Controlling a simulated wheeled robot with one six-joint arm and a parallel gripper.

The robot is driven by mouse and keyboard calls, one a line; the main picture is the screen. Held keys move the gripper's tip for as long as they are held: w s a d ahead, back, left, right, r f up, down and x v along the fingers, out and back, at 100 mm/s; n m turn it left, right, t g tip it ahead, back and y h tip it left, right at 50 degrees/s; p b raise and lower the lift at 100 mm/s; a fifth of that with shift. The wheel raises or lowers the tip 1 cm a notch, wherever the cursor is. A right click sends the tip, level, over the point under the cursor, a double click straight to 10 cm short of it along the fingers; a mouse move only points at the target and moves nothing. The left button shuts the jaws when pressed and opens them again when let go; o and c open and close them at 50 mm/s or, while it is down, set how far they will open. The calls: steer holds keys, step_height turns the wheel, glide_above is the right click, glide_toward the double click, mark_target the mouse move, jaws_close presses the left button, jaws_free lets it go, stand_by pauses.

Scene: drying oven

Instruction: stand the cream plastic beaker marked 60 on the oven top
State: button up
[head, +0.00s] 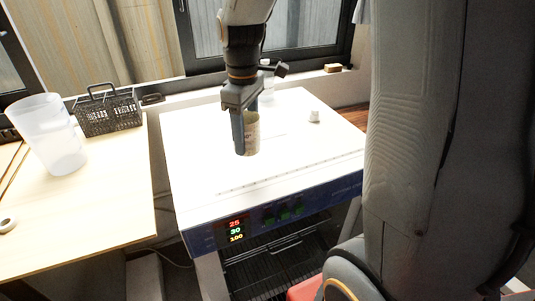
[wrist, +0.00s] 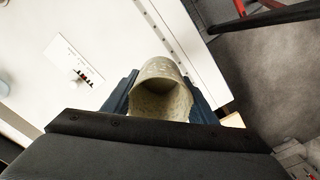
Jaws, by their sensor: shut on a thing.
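The cream beaker (head: 251,133) is between the fingers of my gripper (head: 246,130), over the white oven top (head: 195,145). In the head view it looks upright, partly hidden by a finger, and I cannot tell whether its base touches the oven top. In the wrist view the beaker (wrist: 160,90) shows its open mouth, and the dark blue fingers of my gripper (wrist: 160,95) close on it from both sides. The number on its side is not clearly readable.
A small white object (head: 314,115) stands on the oven top at right. The oven's front panel (head: 280,212) shows lit digits. On the left table (head: 110,200) stand a large translucent beaker (head: 52,135) and a dark wire basket (head: 108,111). Much of the oven top is clear.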

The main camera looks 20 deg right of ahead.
step_height(320, 180, down, 9)
steer(key=shift+f+p, duration=0.1)
steer(key=shift+p, duration=0.85)
steer(key=shift+f, duration=0.1)
steer(key=o, duration=1)
step_height(320, 180, up, 11)
steer(key=shift+r+b, duration=0.2)
steer(key=shift+b, duration=0.8)
steer(key=shift+r, duration=0.45)
